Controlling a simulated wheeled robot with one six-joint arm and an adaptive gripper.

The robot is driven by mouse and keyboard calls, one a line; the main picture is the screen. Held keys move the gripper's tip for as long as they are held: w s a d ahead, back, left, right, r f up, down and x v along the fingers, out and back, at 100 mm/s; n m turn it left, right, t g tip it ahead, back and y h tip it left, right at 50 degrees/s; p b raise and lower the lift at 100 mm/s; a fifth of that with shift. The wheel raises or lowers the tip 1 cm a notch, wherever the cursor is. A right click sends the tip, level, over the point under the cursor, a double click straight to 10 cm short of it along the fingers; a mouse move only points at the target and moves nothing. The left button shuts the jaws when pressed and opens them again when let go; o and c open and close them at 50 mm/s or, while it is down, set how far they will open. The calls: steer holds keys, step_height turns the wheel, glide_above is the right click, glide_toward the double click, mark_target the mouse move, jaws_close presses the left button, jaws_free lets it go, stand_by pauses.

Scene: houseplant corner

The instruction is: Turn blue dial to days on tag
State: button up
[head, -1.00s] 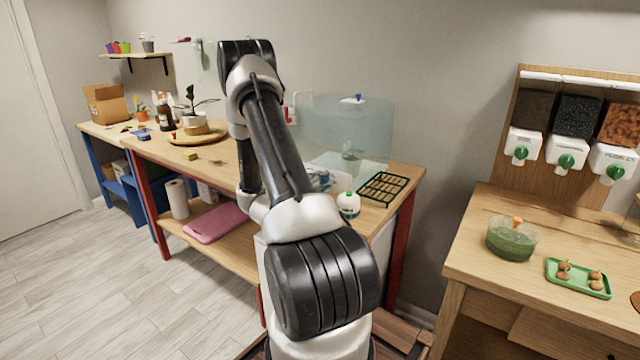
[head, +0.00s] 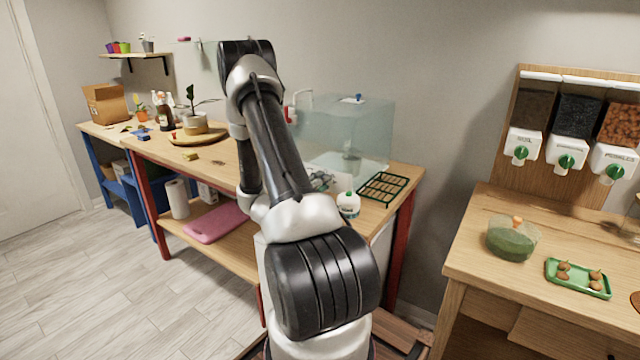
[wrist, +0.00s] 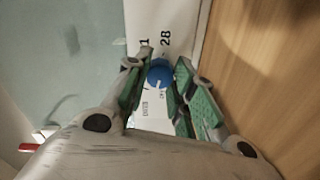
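The blue dial (wrist: 159,73) sits on a white panel (wrist: 158,22) with printed black numbers; a 28 is readable, and another number ending in 1 is beside it. A pale mark shows on the dial's lower part. My gripper (wrist: 160,76) has its green-padded fingers on both sides of the dial, and they look shut on it. The left finger hides part of the panel. In the head view my gripper (head: 320,180) is small and mostly behind my arm, and the dial is hidden there. I see no tag with days that I can read.
A clear tank (head: 350,125) stands on the wooden bench behind my arm. A white bottle (head: 348,204) and a green rack (head: 382,188) are near the bench's right end. A second table (head: 470,235) at right holds a bowl (head: 512,240) and a green tray (head: 578,279).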

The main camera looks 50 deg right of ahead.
steer(key=shift+o, duration=0.8)
steer(key=shift+a, duration=0.2)
steer(key=s+a, duration=0.1)
steer(key=a, duration=1)
steer(key=shift+a+r, duration=0.15)
steer(key=shift+a, duration=0.15)
steer(key=shift+o, duration=0.2)
steer(key=shift+s, duration=0.1)
